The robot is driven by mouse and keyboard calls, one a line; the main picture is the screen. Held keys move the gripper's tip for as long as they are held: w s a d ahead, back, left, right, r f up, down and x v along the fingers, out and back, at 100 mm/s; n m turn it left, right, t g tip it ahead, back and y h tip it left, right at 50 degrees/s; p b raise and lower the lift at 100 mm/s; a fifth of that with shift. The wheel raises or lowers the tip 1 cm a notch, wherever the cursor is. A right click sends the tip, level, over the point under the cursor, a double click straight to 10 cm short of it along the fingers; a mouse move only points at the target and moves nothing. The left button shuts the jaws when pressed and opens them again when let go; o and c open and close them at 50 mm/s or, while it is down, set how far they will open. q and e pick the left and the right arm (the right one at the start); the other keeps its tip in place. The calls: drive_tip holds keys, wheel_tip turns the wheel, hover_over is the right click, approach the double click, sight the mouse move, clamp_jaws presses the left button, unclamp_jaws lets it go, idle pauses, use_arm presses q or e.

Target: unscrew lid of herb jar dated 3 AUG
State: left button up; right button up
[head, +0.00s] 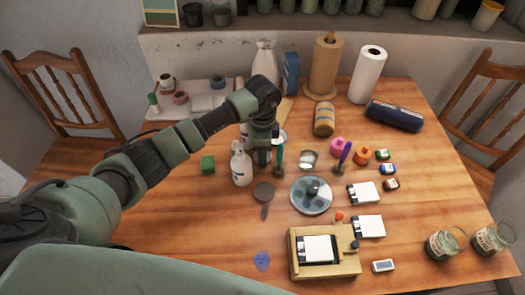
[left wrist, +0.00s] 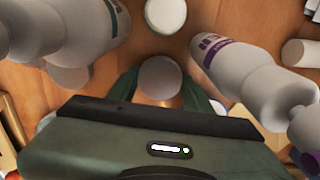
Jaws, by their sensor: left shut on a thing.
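My left gripper (head: 263,156) is low among the white bottles at the table's middle left. In the left wrist view its fingers (left wrist: 160,88) are shut on a small round thing with a flat grey top (left wrist: 160,72), which could be a jar lid; the head view mostly hides it. Two glass jars (head: 441,244) (head: 491,238) with pale labels and dark contents stand at the table's right front, far from this gripper. No date is readable on either jar or on the held thing. My right gripper is not in view.
A white bottle (head: 241,167) stands close left of the gripper; another with purple print (left wrist: 235,70) is close in the wrist view. A wooden press (head: 325,268), round blue-grey plate (head: 311,208), paper-towel roll (head: 369,73) and navy case (head: 394,115) are around. The table's left front is mostly clear.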

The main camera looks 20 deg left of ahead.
use_arm(q)
drive_tip(key=shift+f, duration=0.15)
drive_tip(key=o, duration=1.6)
drive_tip(key=shift+c, duration=0.2)
drive_tip(key=shift+r, duration=0.2)
wheel_tip(320, 180, up, 12)
drive_tip(key=b, duration=0.1)
